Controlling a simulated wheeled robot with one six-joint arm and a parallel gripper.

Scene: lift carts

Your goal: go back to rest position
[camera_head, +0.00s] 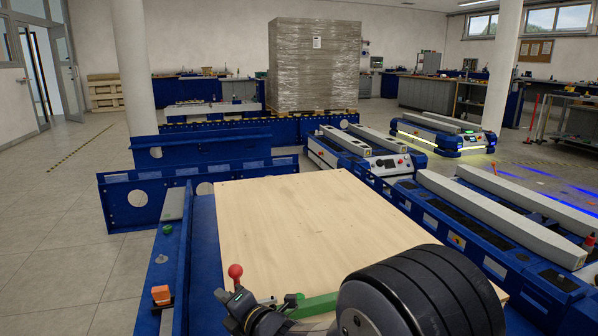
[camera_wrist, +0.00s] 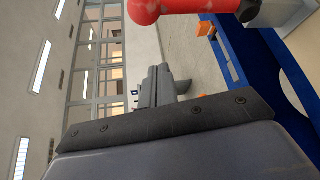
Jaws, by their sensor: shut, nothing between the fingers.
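My gripper (camera_wrist: 158,84) shows in the wrist view, its two grey fingers together with nothing between them. It points toward the room, with a windowed wall or door frame beyond it in a sideways picture. In the head view, a large black ribbed part of my own arm fills the bottom right, over the near end of a wooden board (camera_head: 300,220). The gripper's fingers cannot be made out clearly there. A red rounded part (camera_wrist: 178,8) is close by at the top of the wrist view.
The wooden board lies bare on a blue frame (camera_head: 205,265). A red ball knob (camera_head: 235,271) stands near its front left. Blue lift carts (camera_head: 480,215) are at right; a wrapped pallet load (camera_head: 313,65) stands behind. Open floor (camera_head: 50,220) lies at left.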

